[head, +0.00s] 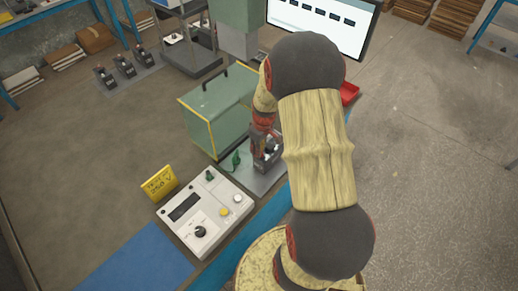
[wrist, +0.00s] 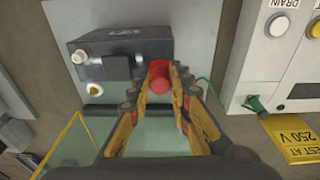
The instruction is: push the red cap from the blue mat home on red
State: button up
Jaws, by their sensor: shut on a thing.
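My gripper (wrist: 160,82) is shut on the red cap (wrist: 159,72), which sits between its two fingertips in the wrist view. The cap is over the near right part of a dark grey battery (wrist: 118,50). Whatever is under the cap is hidden, so I cannot tell whether it touches or sits on a post. In the head view my gripper (head: 263,122) is above the battery (head: 271,152), partly behind my arm. The blue mat (head: 140,262) lies at the lower left of the head view, and no cap shows on its visible part.
A white tester (head: 205,212) with knob and buttons stands left of the battery, with a yellow card (head: 159,184) behind it. A green clip (head: 236,160) is close to the battery. A green case (head: 218,108) stands behind. Several small batteries (head: 124,64) line the back left.

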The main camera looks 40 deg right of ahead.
jog(key=shift+f, duration=0.5)
dwell(1.1)
jog(key=o, duration=0.7)
jog(key=o, duration=0.4)
jog(key=shift+o, duration=1.1)
jog(key=shift+r, duration=0.1)
jog(key=shift+r+p, duration=2)
jog(key=shift+r, duration=1.45)
